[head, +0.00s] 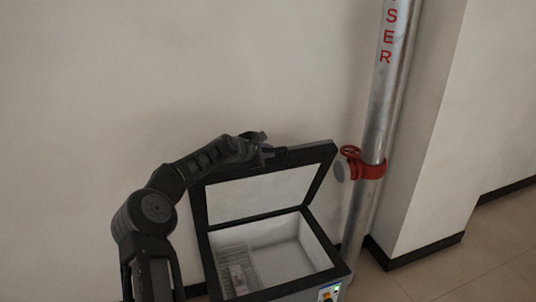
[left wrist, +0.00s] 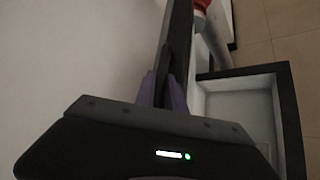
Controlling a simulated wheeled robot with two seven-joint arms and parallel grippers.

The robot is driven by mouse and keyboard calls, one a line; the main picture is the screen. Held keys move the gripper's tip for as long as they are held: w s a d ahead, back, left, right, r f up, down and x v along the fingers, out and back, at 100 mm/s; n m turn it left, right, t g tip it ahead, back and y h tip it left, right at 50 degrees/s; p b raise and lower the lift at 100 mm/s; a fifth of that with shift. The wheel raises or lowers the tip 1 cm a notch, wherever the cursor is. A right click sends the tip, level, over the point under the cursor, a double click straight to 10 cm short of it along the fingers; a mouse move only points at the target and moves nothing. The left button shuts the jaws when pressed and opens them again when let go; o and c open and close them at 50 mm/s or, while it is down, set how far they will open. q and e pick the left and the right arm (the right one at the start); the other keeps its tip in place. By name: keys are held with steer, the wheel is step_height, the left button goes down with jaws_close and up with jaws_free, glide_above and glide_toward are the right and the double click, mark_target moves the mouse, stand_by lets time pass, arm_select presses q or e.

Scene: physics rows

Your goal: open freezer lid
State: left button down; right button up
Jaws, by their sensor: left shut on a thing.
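The chest freezer (head: 328,277) has a dark rim and a white inside, with a wire basket on the left of its interior. Its dark-framed lid (head: 325,178) stands raised, tilted up toward the wall, with the pale inner face showing. My left gripper (head: 272,152) is at the lid's top edge, shut on it. In the left wrist view the gripper's fingers (left wrist: 165,90) lie on either side of the dark lid edge (left wrist: 178,40). The open freezer rim (left wrist: 290,120) shows at the right of that view. My right gripper is not in view.
A metal pipe (head: 377,120) with a red valve (head: 351,152) stands just right of the lid, close to it. A wall (head: 100,90) is behind the freezer. A wall corner (head: 425,150) juts out at right. Tiled floor (head: 480,265) is clear at the lower right.

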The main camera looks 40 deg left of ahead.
arm_select(q)
steer(key=c, duration=1.4)
jaws_free()
steer(key=shift+s, duration=0.1)
steer(key=shift+s+a+r+b, duration=0.1)
steer(key=shift+s+r+b, duration=0.05)
steer(key=shift+s+b, duration=0.2)
steer(key=b+v, duration=0.2)
steer(key=v, duration=0.5)
steer(key=shift+w, duration=0.1)
